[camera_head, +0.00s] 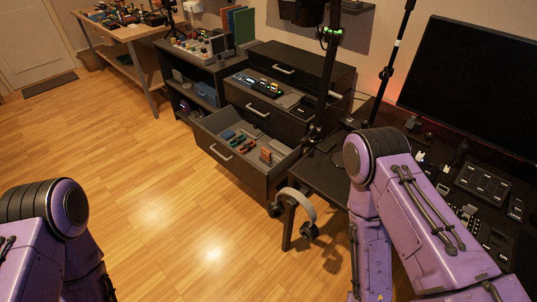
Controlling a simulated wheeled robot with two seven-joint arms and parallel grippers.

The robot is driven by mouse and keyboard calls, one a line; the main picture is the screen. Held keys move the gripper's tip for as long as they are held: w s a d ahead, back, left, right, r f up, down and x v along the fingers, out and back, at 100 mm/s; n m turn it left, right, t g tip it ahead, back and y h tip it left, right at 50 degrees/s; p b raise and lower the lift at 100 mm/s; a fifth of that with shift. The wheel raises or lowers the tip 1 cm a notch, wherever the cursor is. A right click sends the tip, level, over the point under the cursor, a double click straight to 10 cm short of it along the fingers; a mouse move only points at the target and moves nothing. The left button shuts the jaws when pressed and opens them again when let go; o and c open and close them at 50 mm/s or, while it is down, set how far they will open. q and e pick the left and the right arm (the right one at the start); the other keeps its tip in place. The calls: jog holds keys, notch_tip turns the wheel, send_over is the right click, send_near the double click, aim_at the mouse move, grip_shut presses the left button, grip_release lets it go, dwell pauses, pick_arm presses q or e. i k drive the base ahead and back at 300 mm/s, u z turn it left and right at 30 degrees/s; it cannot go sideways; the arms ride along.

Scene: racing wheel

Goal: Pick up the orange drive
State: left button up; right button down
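An open drawer (207,143) of the dark cabinet holds several small items. Among them a small flat orange-brown block (278,146) lies near the drawer's right side; it may be the orange drive, but it is too small to be sure. My purple left arm shows at the lower left and my purple right arm at the lower right. Both reach down out of the picture, so neither gripper shows.
Headphones (308,212) hang at the corner of the black desk (335,180), close to the drawer. A monitor (468,85) and control boxes (484,184) are on the right. A workbench (130,32) stands far left. The wooden floor before the drawer is clear.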

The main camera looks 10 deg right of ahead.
aim_at(266, 154)
jog(key=u, duration=1.3)
jog(key=i, duration=3.05)
jog(key=z, duration=4.2)
